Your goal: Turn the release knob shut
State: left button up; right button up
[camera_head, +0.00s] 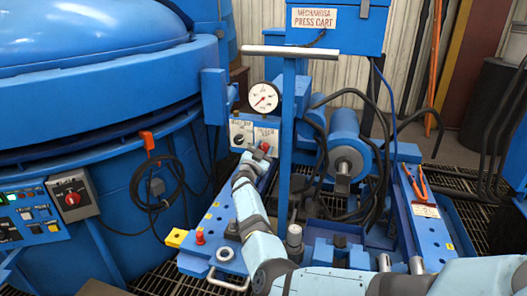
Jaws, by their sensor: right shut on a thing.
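The small control panel (254,126) of the press cart stands below a round pressure gauge (264,98). On its left half is a black knob (239,139). On its right half, under a label too small to read surely, is the red release knob (265,146). My right arm reaches in from the bottom right, and my right gripper (259,154) is at this knob, shut on it. The fingers are small here and partly cover the knob, so its turned angle cannot be read. My left gripper is not in view.
The blue press cart's post (287,150) stands close right of the panel. Behind it are a blue cylinder (347,145) and black hoses. A large blue furnace (100,100) fills the left, with a hanging cable (155,185). Orange-handled pliers (416,184) lie on the right rail.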

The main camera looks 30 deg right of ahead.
jog(key=shift+m+g, duration=0.5)
jog(key=shift+m, duration=0.7)
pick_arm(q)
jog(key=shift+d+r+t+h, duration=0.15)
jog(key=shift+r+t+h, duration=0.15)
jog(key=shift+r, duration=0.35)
pick_arm(e)
jog(key=shift+m+g, duration=0.6)
jog(key=shift+m, duration=1)
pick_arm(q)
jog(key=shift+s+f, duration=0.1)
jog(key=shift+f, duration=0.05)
pick_arm(e)
jog(key=o, duration=0.9)
jog(key=shift+d+g, duration=0.1)
jog(key=shift+g, duration=0.2)
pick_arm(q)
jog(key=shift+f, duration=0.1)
